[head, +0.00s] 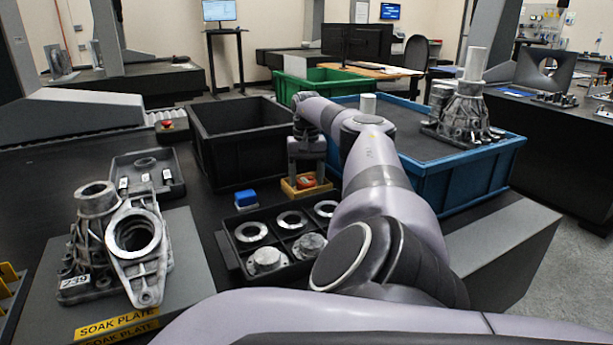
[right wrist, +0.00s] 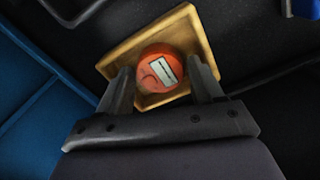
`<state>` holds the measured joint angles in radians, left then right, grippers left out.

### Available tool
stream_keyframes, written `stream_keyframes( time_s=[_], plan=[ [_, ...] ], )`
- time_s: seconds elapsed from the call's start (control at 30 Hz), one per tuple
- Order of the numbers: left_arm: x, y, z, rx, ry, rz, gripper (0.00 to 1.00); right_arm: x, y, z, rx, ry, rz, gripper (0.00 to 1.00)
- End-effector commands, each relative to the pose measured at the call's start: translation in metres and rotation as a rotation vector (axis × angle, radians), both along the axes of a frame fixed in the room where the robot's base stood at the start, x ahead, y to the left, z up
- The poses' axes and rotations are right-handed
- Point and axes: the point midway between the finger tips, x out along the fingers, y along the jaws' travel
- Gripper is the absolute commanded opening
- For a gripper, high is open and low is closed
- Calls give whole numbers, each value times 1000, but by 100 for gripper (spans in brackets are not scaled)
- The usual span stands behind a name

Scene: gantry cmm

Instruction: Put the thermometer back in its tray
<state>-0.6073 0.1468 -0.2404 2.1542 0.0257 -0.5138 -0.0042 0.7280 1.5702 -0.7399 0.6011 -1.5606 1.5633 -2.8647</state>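The thermometer (head: 306,182) is a round orange-red piece with a small pale display, which shows clearly in the right wrist view (right wrist: 157,70). It sits within the outline of a small tan square tray (head: 290,191), seen also in the right wrist view (right wrist: 186,22). My right gripper (head: 306,172) points down over the tray. Its two fingers (right wrist: 161,78) lie close against opposite sides of the thermometer and look shut on it. Whether the thermometer rests on the tray floor is hard to tell. My left gripper is not in view.
A black bin (head: 235,150) stands left of the tray, a blue bin (head: 480,175) right. A blue block (head: 246,198) and a black rack (head: 232,262) with metal rings are nearer. Metal castings (head: 135,245) stand on the soak plate (head: 195,290). My right arm hides part of the table.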

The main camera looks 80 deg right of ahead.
Motion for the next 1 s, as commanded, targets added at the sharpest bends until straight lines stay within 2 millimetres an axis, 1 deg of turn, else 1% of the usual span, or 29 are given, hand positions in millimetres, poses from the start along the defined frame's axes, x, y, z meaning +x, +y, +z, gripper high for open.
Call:
stream_keyframes(
  time_s=[0.27, 0.37, 0.47, 0.57, 0.63, 0.7, 1.0],
  plan=[
    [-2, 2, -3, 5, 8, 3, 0, 0, 0, 1, 0, 0, 0, 66],
    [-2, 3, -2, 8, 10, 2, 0, 0, 0, 6, 0, 0, 0, 66],
    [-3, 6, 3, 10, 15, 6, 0, 0, 0, 18, 1, -2, 0, 66],
    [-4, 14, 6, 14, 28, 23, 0, 0, 0, 36, 0, -3, 0, 66],
    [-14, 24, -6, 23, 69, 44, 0, 0, 0, 48, 1, -2, 0, 66],
    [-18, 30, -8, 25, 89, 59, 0, 0, 0, 61, 0, -2, 0, 66],
    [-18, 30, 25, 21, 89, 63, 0, 1, 0, 105, 2, -2, 1, 66]
  ],
)
